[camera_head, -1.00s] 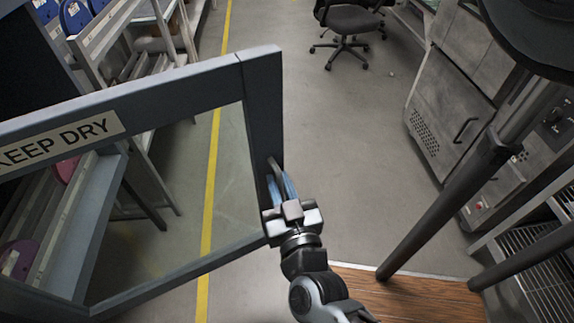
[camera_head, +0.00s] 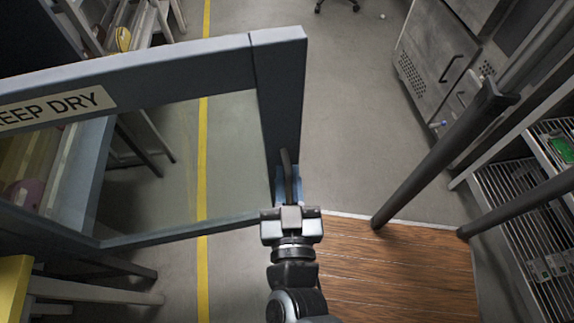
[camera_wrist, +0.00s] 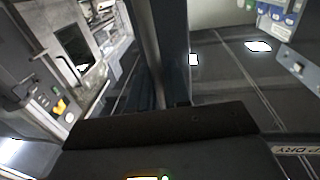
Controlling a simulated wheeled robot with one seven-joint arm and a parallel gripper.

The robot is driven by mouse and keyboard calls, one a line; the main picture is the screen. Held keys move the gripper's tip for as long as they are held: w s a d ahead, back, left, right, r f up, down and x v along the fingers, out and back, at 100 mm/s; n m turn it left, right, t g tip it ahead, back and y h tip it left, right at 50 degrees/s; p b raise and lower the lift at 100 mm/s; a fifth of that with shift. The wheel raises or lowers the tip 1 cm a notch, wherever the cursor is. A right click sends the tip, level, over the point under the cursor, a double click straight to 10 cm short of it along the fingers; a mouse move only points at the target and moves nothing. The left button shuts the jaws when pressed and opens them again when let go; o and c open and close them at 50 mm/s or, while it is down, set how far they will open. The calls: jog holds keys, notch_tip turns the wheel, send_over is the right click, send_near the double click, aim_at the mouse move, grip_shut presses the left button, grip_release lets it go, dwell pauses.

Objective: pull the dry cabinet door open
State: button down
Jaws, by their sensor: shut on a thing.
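The dry cabinet door (camera_head: 277,95) is a dark grey-blue frame with a clear pane and a "KEEP DRY" label (camera_head: 55,108). It stands swung out over the aisle in the head view. Its dark upright handle (camera_head: 287,175) is near the right edge of the frame. My gripper (camera_head: 289,190) is shut on the handle, with its blue-tinted fingers around it. In the wrist view the door frame (camera_wrist: 173,50) runs upright beyond the dark gripper body, and part of the label (camera_wrist: 295,150) shows at right. The fingertips are hidden in the wrist view.
A grey metal cabinet (camera_head: 432,62) stands at the right, with wire shelves (camera_head: 520,215) nearer. A dark post (camera_head: 430,165) rises from the wooden floor patch (camera_head: 390,270). A yellow stripe (camera_head: 203,180) runs along the floor. The grey aisle beyond the door is open.

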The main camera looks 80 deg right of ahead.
jog(key=v, duration=0.6)
jog(key=shift+f, duration=0.2)
jog(key=c, duration=1.3)
grip_release()
jog(key=shift+r, duration=0.15)
jog(key=b+v, duration=0.1)
jog(key=v, duration=0.6)
jog(key=shift+s+a+b, duration=0.1)
jog(key=shift+a+b, duration=0.3)
